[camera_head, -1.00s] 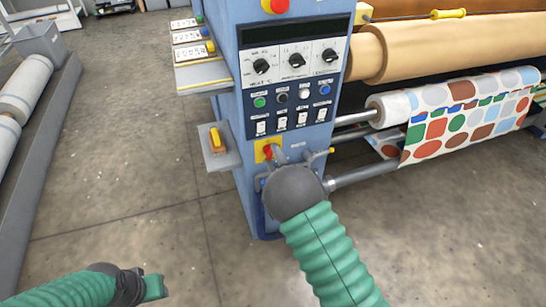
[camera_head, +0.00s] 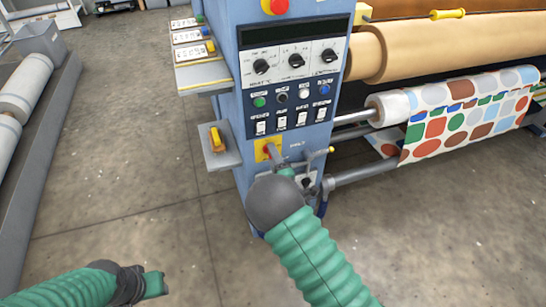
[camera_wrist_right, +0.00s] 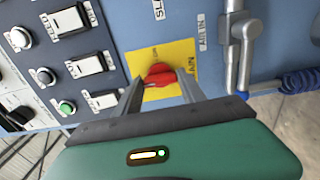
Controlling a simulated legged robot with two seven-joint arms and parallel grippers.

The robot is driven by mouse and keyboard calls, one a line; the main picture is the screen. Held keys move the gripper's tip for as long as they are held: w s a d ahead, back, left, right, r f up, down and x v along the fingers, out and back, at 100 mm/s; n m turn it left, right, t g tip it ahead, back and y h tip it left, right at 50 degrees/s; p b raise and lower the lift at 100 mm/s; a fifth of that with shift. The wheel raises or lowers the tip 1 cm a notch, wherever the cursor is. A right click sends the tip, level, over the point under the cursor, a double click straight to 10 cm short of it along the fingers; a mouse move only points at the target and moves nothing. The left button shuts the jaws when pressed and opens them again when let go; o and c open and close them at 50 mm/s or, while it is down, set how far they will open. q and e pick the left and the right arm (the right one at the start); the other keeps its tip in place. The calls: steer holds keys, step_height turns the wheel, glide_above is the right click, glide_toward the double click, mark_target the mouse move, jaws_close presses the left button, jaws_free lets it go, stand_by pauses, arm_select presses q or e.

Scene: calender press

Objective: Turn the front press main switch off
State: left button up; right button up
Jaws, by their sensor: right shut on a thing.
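The main switch is a red knob (camera_head: 266,149) on a yellow plate (camera_head: 261,156), low on the blue front panel of the press. In the right wrist view the red knob (camera_wrist_right: 160,76) sits on its yellow plate (camera_wrist_right: 184,52) between my two grey fingers. My right gripper (camera_wrist_right: 162,84) is shut on the knob, with a finger on each side. In the head view the right gripper (camera_head: 275,154) is partly hidden by its own wrist. My left gripper (camera_head: 155,284) is low at the left, away from the press; its jaw gap does not show clearly.
A grey lever fitting (camera_head: 318,160) stands out just right of the switch. Rocker switches (camera_head: 281,123) and round buttons line the panel above. A side shelf with a yellow switch (camera_head: 216,139) juts out left. Rollers carry patterned cloth (camera_head: 450,122) at right.

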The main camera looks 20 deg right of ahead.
steer(key=shift+s+a+f, duration=0.1)
steer(key=shift+f, duration=0.25)
steer(key=o, duration=1.2)
steer(key=shift+o, duration=0.8)
steer(key=shift+r, duration=0.15)
steer(key=s+p, duration=0.3)
steer(key=s, duration=1.3)
steer(key=shift+s+d, duration=0.3)
steer(key=shift+s, duration=0.05)
